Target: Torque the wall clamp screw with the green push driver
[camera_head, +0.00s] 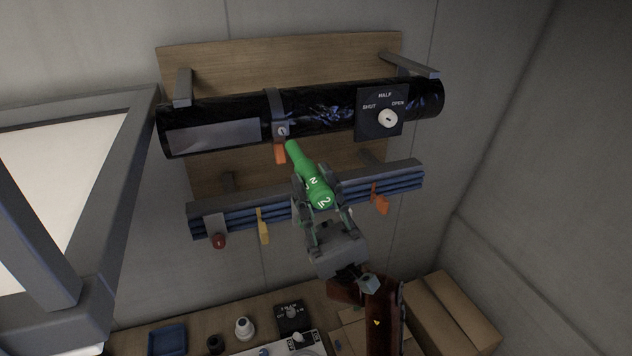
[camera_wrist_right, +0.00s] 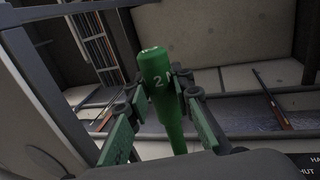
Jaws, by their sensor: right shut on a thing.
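The green push driver (camera_head: 309,172) is held in my right gripper (camera_head: 319,194), and its narrow end points up and left toward the pipe. It also shows in the right wrist view (camera_wrist_right: 161,95), between the fingers of my right gripper (camera_wrist_right: 167,105), with a "2" marked on it. The wall clamp (camera_head: 275,107) is a grey band around the black pipe, with a round screw (camera_head: 283,131) low on its front. An orange tab (camera_head: 280,153) hangs just under it. The driver's tip appears just below and right of the screw; I cannot tell the gap in depth. My left gripper is not in view.
The black pipe (camera_head: 335,112) carries a SHUT/HALF/OPEN dial plate (camera_head: 382,113) on its right. Below it, blue lines on a rail (camera_head: 400,187) hold red, yellow and orange tags. A table (camera_head: 200,305) with small items and cardboard boxes (camera_head: 455,310) lies below. A light panel (camera_head: 50,180) fills the left.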

